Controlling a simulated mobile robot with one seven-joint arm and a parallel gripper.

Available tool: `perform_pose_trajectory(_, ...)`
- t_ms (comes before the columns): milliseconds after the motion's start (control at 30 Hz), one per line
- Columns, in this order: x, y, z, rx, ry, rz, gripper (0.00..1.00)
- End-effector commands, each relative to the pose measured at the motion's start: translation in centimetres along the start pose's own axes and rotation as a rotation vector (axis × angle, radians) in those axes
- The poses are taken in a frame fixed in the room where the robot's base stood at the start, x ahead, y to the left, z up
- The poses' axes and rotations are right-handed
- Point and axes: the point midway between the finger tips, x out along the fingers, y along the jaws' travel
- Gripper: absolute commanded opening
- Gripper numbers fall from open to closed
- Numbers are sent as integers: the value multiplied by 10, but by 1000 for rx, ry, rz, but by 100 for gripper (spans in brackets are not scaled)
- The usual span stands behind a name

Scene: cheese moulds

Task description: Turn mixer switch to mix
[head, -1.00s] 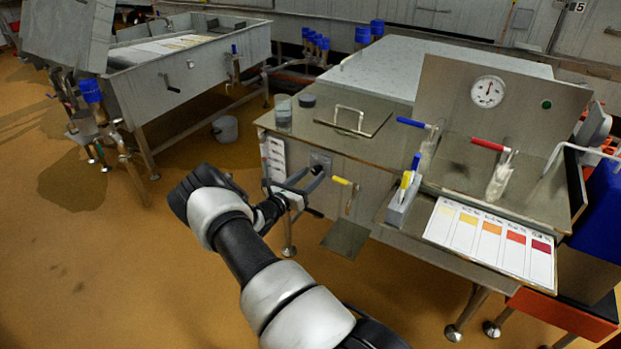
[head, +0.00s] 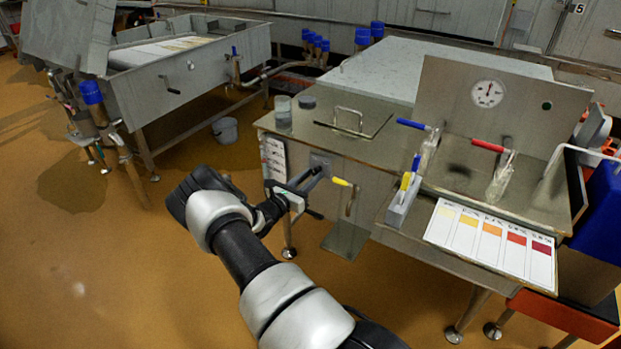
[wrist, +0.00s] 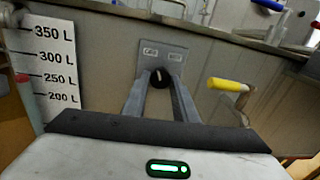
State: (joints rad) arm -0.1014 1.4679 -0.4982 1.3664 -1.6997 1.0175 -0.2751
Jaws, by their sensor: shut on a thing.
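The mixer switch is a black round knob (wrist: 160,78) on a grey plate (wrist: 162,58) on the steel vat's front wall. Two small labels sit above it, left and right, too blurred to read surely. In the wrist view my gripper (wrist: 160,84) points straight at the plate, with its two fingers closed on the sides of the knob. Which label the knob points to is not clear. In the head view my gripper (head: 312,176) reaches the plate (head: 320,160) on the vat front; its fingers largely hide the knob.
A yellow-handled valve (wrist: 230,85) is just right of the switch. A litre scale (wrist: 48,62) is to the left. Above stand a lidded steel top (head: 365,140), a gauge (head: 487,93) and a dark indicator lamp (head: 547,105). The floor at left is open.

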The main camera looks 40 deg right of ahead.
Motion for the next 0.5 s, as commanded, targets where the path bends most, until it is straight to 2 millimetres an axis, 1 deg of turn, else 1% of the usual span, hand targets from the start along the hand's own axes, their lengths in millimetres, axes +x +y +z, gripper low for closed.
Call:
perform_pose_trajectory(167, 0, 0, 0, 129, 8, 1, 3)
perform_pose_trajectory(500, 0, -1, 1, 447, 32, 5, 3)
